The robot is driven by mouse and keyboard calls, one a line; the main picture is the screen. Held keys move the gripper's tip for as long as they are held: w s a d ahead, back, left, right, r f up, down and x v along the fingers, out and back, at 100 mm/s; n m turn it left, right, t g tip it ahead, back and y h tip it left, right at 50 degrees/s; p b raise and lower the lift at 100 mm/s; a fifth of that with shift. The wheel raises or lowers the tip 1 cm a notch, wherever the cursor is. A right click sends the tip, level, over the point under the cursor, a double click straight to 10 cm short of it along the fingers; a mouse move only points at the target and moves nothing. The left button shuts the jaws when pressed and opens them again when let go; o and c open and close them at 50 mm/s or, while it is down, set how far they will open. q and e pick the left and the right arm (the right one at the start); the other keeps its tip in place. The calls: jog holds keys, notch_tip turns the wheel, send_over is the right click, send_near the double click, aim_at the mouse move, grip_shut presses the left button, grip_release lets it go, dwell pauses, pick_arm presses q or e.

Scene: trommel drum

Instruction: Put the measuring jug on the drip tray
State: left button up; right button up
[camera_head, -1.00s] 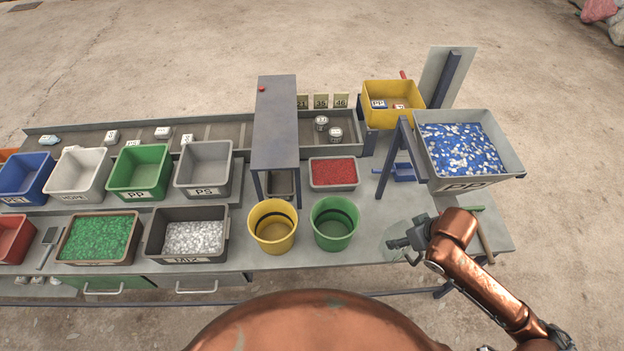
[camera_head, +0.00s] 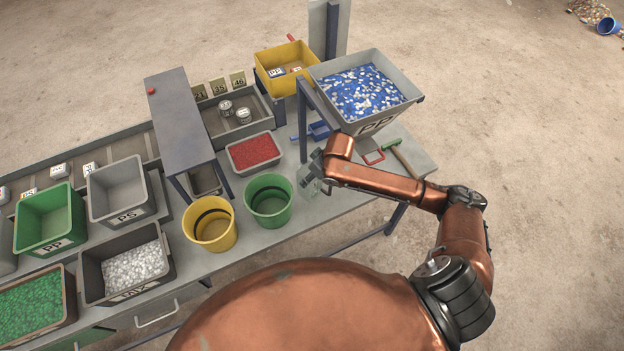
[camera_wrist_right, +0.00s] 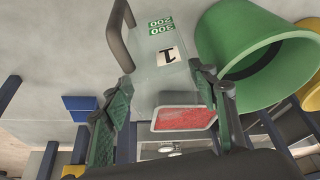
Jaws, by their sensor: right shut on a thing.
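The measuring jug is clear, with a dark handle, green number labels and a "1" label. In the right wrist view the jug (camera_wrist_right: 145,55) lies between the fingers of my right gripper (camera_wrist_right: 160,80), which is shut on it. In the head view my right gripper (camera_head: 316,170) and the jug (camera_head: 307,186) are just right of the green bucket, partly hidden by my wrist. Whether the jug touches the table is unclear. A shallow grey tray (camera_head: 205,180) sits under the grey bridge; I cannot tell if it is the drip tray. My left gripper is out of view.
The green bucket (camera_head: 269,200) and yellow bucket (camera_head: 210,223) stand left of the jug. A tray of red granules (camera_head: 252,153) lies behind them. The hopper of blue flakes (camera_head: 365,90) stands behind my right arm. A green-handled tool (camera_head: 400,158) lies at right.

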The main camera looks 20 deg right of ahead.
jog(key=shift+w+f+p, duration=0.15)
jog(key=shift+f+p, duration=0.05)
jog(key=shift+f, duration=0.75)
jog(key=shift+w+f+p, duration=0.1)
jog(key=shift+f+p, duration=0.05)
jog(key=shift+f, duration=0.75)
jog(key=o, duration=1.7)
jog(key=shift+f, duration=0.15)
jog(key=shift+c, duration=0.2)
